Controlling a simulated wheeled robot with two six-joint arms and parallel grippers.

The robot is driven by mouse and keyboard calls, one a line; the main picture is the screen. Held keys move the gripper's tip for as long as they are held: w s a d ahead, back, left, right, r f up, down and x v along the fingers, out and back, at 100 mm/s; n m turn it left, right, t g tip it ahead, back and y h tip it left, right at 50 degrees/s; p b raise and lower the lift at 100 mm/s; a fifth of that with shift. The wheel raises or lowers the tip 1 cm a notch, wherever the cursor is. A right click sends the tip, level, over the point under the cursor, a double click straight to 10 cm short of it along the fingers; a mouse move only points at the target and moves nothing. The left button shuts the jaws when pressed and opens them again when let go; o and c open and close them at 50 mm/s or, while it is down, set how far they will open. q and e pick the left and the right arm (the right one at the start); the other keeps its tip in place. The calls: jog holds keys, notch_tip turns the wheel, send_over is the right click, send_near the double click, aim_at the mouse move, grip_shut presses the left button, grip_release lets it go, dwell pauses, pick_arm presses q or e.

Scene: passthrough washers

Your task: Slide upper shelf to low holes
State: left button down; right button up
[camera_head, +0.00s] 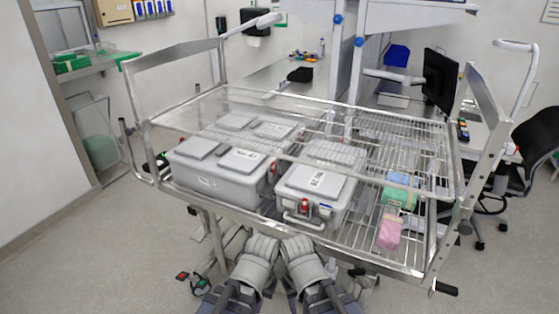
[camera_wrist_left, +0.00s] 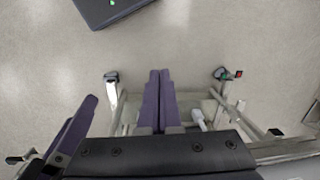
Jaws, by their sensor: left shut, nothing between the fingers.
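The upper shelf (camera_head: 405,133) is a wire-and-frame shelf, partly see-through, across the top of a metal cart in the head view. It spans the cart's side frames above the loaded lower shelf (camera_head: 350,235). The right upright (camera_head: 462,215) shows a row of holes; which holes hold the shelf I cannot tell. My left gripper (camera_head: 264,240) is in front of the cart's front edge, apart from the upper shelf. Its purple fingers are together and empty in the left wrist view (camera_wrist_left: 159,72). My right gripper (camera_head: 296,241) is beside it; its finger gap is unclear.
Grey lidded containers (camera_head: 215,173) (camera_head: 315,187) stand on the lower shelf. A green-blue pack (camera_head: 400,192) and a pink pack (camera_head: 389,232) lie to their right. A chair (camera_head: 535,145) and monitor (camera_head: 440,80) stand behind on the right. Floor at left (camera_head: 90,250) is clear.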

aim_at(273, 147)
pick_arm(q)
jog(key=c, duration=1.5)
grip_release()
